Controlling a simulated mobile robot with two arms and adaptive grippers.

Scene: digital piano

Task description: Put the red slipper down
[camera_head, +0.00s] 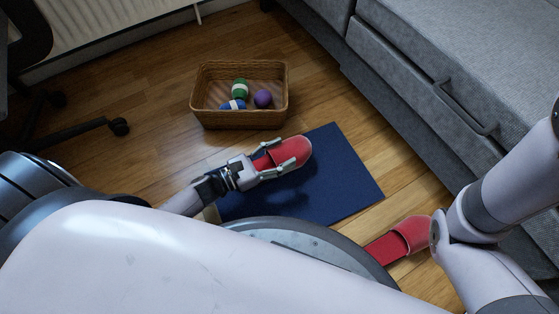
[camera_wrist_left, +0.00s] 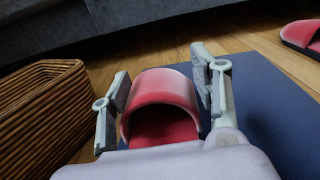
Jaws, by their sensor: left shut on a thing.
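A red slipper (camera_head: 296,150) is between the fingers of my left gripper (camera_head: 283,160), which is shut on it. The slipper is over the dark blue mat (camera_head: 345,185); I cannot tell exactly how high above it. In the left wrist view the slipper's rounded red strap (camera_wrist_left: 163,88) sits between the two fingers, toe pointing away. A second red slipper (camera_head: 401,242) lies on the wooden floor right of the mat, partly hidden by my base and right arm. It also shows at the right edge of the left wrist view (camera_wrist_left: 302,36). My right gripper is not visible.
A wicker basket (camera_head: 240,119) with a green, a blue and a purple item stands behind the mat. A grey sofa (camera_head: 400,75) is at the right. A dark chair base (camera_head: 80,130) and radiator (camera_head: 100,22) are at the left. The mat's right part is clear.

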